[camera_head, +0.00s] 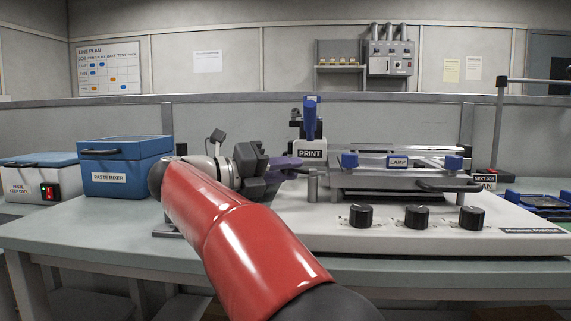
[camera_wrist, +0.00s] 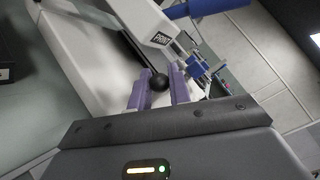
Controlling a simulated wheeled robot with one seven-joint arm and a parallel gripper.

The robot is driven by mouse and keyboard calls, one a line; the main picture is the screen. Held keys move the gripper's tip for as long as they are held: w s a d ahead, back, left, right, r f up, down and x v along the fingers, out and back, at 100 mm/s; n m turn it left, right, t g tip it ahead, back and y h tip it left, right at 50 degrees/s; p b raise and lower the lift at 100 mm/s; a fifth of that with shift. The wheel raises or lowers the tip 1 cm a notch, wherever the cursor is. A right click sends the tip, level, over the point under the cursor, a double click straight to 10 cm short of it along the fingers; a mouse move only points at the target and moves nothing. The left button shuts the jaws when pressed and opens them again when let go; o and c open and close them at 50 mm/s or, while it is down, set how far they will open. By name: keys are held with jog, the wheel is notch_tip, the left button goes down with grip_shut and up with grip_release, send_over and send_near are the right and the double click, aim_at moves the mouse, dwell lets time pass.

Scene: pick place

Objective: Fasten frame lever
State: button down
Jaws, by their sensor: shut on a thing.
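A black lever with a round ball knob (camera_wrist: 159,82) shows in the wrist view, its rod running up and left beside the white block marked PRINT (camera_wrist: 160,38). My gripper (camera_wrist: 157,86) has its purple fingers on either side of the knob and is shut on it. In the head view my gripper (camera_head: 287,165) reaches in from the left at the left end of the white printer (camera_head: 310,236). The lever is mostly hidden there by my gripper. The printer's metal frame (camera_head: 355,181) lies level, with blue knobs (camera_head: 349,160) along it.
A blue paste mixer box (camera_head: 122,180) and a white paste cooler (camera_head: 40,188) stand at the left. Black dials (camera_head: 417,216) line the printer's front. A lamp post (camera_head: 500,110) and a blue-edged tray (camera_head: 540,201) are at the right. The bench front left (camera_head: 110,240) is clear.

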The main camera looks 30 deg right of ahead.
dwell(0.3)
jog(key=c, duration=1.3)
grip_release()
jog(key=shift+c, duration=0.2)
jog(key=a, duration=0.7)
jog(key=shift+w+a, duration=0.15)
jog(key=shift+a, duration=0.25)
